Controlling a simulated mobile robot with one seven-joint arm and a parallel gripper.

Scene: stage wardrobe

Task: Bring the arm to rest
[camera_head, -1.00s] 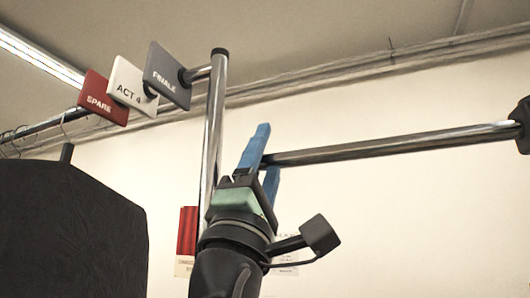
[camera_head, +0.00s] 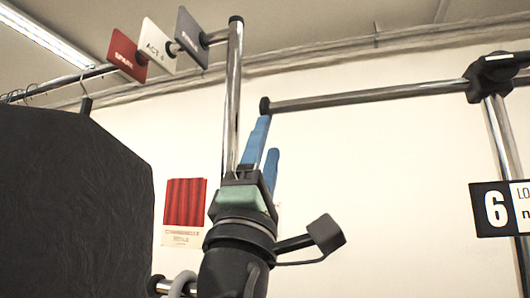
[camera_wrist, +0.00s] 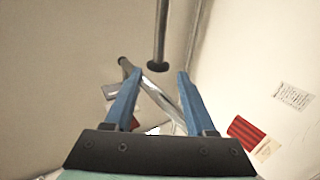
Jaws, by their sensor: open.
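My gripper (camera_head: 264,140) points upward in the head view, with its two blue fingers apart. It also shows in the wrist view (camera_wrist: 157,90), where the fingers are open with nothing held between them. A chrome upright post (camera_head: 234,90) stands just left of the fingers in the head view. A horizontal chrome bar (camera_head: 370,97) with a black end cap is close to the fingertips. In the wrist view a bar end with a dark cap (camera_wrist: 157,66) hangs just beyond the fingertips. I cannot tell whether any finger touches it.
A black garment cover (camera_head: 75,200) hangs at left. Red, white and grey tags (camera_head: 127,57) sit on the rail above. A red curtain poster (camera_head: 185,203) is on the wall.

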